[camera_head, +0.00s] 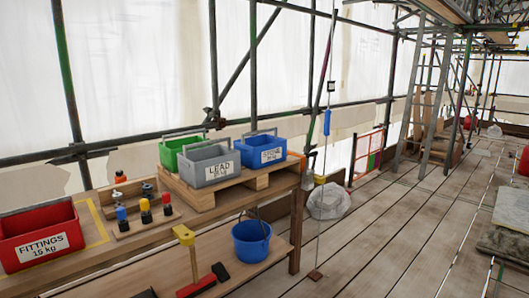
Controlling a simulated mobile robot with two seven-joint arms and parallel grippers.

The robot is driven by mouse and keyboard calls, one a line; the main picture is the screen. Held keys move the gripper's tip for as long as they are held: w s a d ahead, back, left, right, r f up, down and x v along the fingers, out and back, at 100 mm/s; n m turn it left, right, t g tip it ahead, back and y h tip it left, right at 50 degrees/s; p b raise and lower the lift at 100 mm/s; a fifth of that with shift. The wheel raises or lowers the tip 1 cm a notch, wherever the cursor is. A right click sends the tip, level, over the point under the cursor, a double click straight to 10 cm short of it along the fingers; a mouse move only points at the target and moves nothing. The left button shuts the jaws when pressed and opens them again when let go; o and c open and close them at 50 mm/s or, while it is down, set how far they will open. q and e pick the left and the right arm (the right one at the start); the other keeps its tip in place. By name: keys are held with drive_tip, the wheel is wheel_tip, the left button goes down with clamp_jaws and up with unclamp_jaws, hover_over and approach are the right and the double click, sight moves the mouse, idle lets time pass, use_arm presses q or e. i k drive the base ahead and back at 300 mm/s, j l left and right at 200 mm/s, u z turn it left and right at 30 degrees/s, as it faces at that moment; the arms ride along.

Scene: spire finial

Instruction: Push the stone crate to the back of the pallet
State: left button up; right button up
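A blue crate (264,151) with a white label stands on the right part of the wooden pallet (204,200). Its label is too small to read surely; it may say STONE. A grey crate labelled LEAD (210,165) stands at the pallet's front left. A green crate (175,153) stands behind the grey one, partly hidden by it. The pallet lies on the far end of the workbench. The crates have raised handles. Neither of my grippers shows in this view.
A red FITTINGS crate (42,236) stands at the bench's near left end. A rack of small coloured-top tools (137,220) sits between it and the pallet. A blue bucket (251,242) and mallet (188,262) are on the lower shelf. Floorboards to the right are largely clear.

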sight(260, 151)
drive_tip(key=i+l, duration=0.4)
drive_tip(key=i, duration=0.15)
drive_tip(key=i+l+z, duration=0.1)
drive_tip(key=i+l, duration=0.65)
drive_tip(key=i, duration=0.3)
drive_tip(key=z, duration=0.05)
